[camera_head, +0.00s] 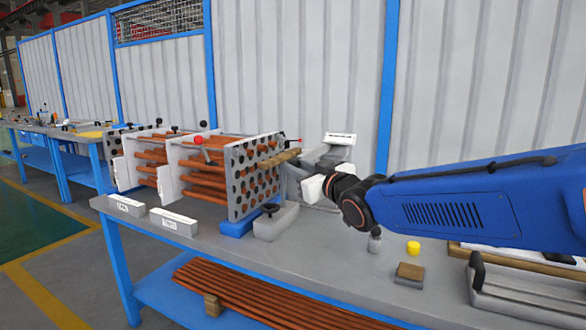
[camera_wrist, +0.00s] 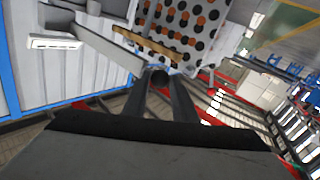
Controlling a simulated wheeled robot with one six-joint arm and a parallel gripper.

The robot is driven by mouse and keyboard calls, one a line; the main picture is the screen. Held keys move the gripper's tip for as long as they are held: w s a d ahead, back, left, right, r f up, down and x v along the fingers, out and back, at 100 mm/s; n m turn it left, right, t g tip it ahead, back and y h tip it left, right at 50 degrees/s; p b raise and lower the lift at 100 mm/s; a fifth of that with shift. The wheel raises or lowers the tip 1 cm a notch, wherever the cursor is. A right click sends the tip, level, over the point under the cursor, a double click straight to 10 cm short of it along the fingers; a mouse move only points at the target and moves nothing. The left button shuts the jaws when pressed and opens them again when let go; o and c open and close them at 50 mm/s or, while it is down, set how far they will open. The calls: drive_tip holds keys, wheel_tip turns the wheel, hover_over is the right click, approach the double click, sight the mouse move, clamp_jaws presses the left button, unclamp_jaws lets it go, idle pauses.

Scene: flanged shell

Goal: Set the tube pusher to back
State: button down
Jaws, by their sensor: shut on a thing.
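My gripper (camera_wrist: 162,78) is shut on a small dark, rounded thing, likely a handle, mostly hidden between the fingertips. In the head view my gripper (camera_head: 291,172) is just right of the drilled tube plate (camera_head: 238,194) of the flanged shell. A wooden bar (camera_head: 278,158) lies across the front of this plate; in the wrist view the bar (camera_wrist: 150,46) ends close to my fingertips. A grey unit (camera_head: 326,156) with a pale label stands behind my gripper. I cannot tell for sure which part is the tube pusher.
Copper-coloured tubes (camera_head: 207,180) run between the plates. A red-knobbed lever (camera_head: 199,141) stands on the left. More tubes lie on the lower shelf.

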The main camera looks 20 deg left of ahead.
drive_tip(key=shift+d, duration=0.1)
drive_tip(key=c, duration=1.5)
unclamp_jaws()
drive_tip(key=shift+d, duration=0.15)
drive_tip(key=shift+o, duration=0.2)
drive_tip(key=v, duration=1.7)
drive_tip(key=shift+s, duration=0.2)
drive_tip(key=shift+d, duration=0.15)
